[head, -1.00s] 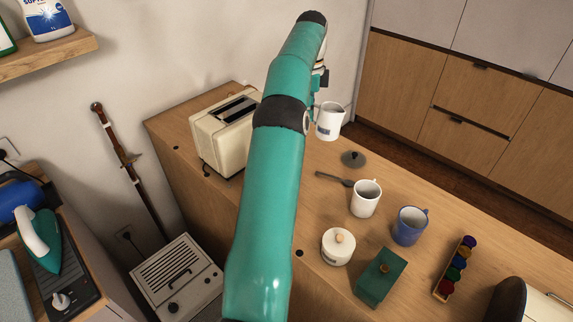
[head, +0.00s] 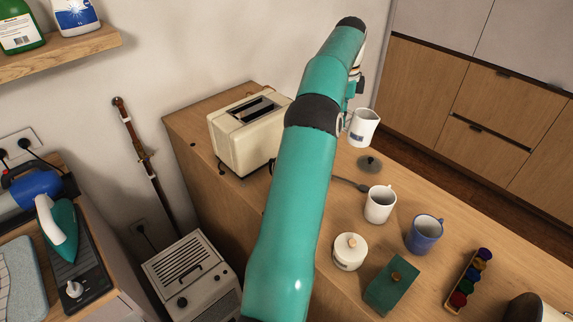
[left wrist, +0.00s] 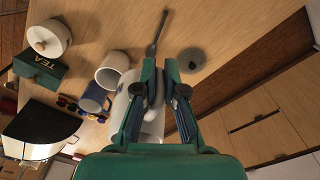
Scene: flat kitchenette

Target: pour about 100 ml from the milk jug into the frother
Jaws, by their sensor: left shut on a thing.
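The white milk jug (head: 363,129) is in the air above the far part of the wooden counter, in the head view. My left gripper (left wrist: 157,88) is shut on its handle. In the left wrist view the white jug body (left wrist: 153,122) is partly hidden behind the fingers. I cannot make out the frother in either view; part of the counter is behind my arm. A dark round lid (head: 370,164) lies on the counter below the jug. My right gripper is not in view.
Near the jug stand a white mug (head: 380,206), a blue mug (head: 423,235), a lidded white pot (head: 349,253) and a green tea box (head: 390,285). A spoon (head: 350,184) lies behind them. A cream toaster (head: 247,132) stands left of my arm. A capsule rack (head: 468,280) is at right.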

